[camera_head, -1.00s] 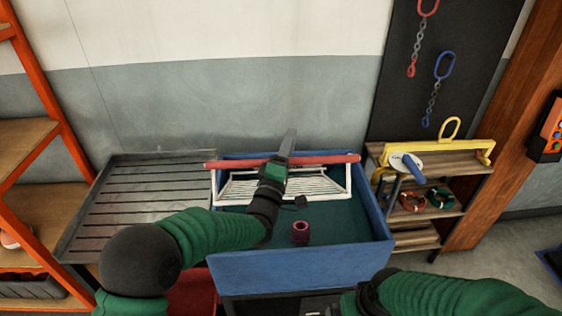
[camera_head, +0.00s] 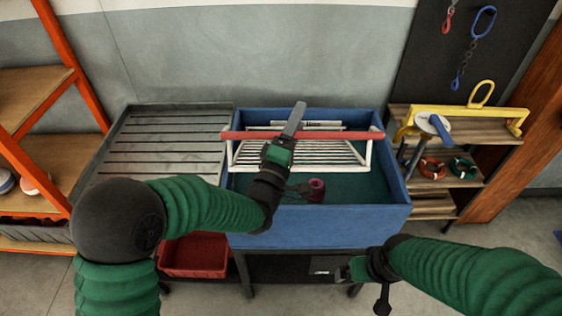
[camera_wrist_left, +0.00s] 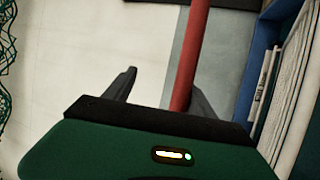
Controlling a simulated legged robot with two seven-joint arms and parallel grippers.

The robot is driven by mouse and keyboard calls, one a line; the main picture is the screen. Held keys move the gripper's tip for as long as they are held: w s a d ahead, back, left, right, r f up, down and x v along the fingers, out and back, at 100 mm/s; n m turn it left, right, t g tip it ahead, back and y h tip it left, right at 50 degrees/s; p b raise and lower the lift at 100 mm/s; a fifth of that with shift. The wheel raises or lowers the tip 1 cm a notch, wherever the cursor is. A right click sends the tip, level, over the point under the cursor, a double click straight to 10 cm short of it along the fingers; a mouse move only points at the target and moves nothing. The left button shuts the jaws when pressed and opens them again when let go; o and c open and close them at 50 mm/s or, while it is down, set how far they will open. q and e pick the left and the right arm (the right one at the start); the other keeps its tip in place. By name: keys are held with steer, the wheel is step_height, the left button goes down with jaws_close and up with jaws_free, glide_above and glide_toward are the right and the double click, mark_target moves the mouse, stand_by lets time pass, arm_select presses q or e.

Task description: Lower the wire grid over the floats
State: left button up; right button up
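The white wire grid (camera_head: 325,155) with a red bar (camera_head: 345,136) along its top is in the rear part of the blue tub (camera_head: 320,227), above the green bottom. A purple ringed piece (camera_head: 316,190), perhaps a float, is in front of the grid; other floats cannot be made out. My left gripper (camera_head: 295,118) is over the bar. In the left wrist view its fingers (camera_wrist_left: 162,95) are apart, the bar near the right finger with a gap to the left one. My right gripper (camera_head: 345,270) is low in front of the tub; its fingers are unclear.
A slatted grey metal tray (camera_head: 150,150) adjoins the tub on the left. A wooden shelf (camera_head: 440,182) with a yellow frame (camera_head: 470,120) stands on the right. A red bin (camera_head: 195,256) is below. An orange-posted rack (camera_head: 60,50) is at far left.

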arm_select(q)
steer(key=b+v, duration=0.3)
steer(key=v, duration=0.7)
steer(key=shift+s, duration=0.4)
steer(key=shift+a+b, duration=0.1)
steer(key=shift+b, duration=0.25)
